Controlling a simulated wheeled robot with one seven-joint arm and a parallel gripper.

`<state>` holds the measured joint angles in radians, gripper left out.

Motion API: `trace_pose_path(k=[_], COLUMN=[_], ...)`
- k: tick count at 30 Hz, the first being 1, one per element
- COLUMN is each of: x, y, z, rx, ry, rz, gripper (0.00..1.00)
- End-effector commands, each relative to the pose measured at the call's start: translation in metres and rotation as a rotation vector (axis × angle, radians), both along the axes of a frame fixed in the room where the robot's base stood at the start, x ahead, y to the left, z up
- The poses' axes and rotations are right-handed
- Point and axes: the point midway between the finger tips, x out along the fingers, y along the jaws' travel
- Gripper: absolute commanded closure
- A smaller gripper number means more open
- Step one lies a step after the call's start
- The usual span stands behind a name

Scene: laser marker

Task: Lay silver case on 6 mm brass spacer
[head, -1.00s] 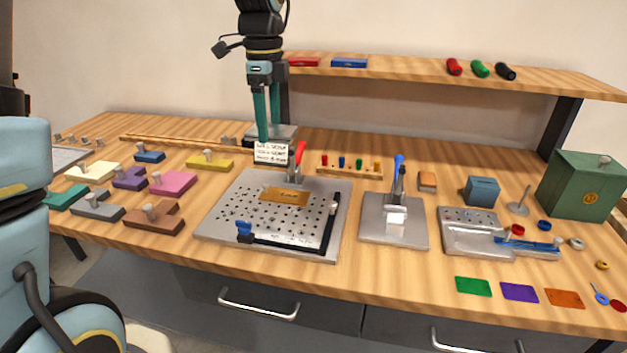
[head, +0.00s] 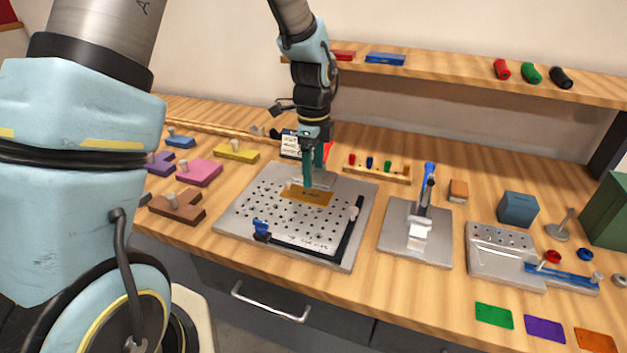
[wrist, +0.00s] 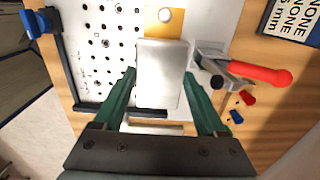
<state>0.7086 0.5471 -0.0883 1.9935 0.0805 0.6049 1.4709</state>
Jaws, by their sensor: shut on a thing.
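The silver case (wrist: 160,78) is a pale, flat, rounded block between the green fingers of my gripper (wrist: 159,73) in the wrist view. My gripper is shut on its sides. In the head view my gripper (head: 311,184) is over the back of the perforated plate, and its fingers hide much of the case. The brass spacer (head: 306,196) is a flat yellow plate lying there. In the wrist view the spacer (wrist: 152,25) shows past the case's far end, with a pale knob on it. The case overlaps the spacer in view; I cannot tell whether they touch.
The perforated plate (head: 245,212) carries a black stop bar (head: 310,255) with a blue clamp (head: 262,229). A red-handled toggle clamp (wrist: 262,74) stands close beside the case. A lettered card (wrist: 296,18) is near it. Coloured blocks lie left, another metal fixture (head: 400,240) right.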

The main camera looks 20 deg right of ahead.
Motion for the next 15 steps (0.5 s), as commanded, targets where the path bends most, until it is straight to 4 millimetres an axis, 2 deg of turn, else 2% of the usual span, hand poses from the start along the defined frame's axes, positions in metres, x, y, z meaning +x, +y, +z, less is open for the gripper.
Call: trace_pose_path(k=[9,15], x=[-0.001,0.0], y=[0.0,0.0], z=[-0.036,-0.044], rx=[0.002,-0.001], ry=[0.002,-0.001], rz=[-0.001,0.0], gripper=[0.92,0.92])
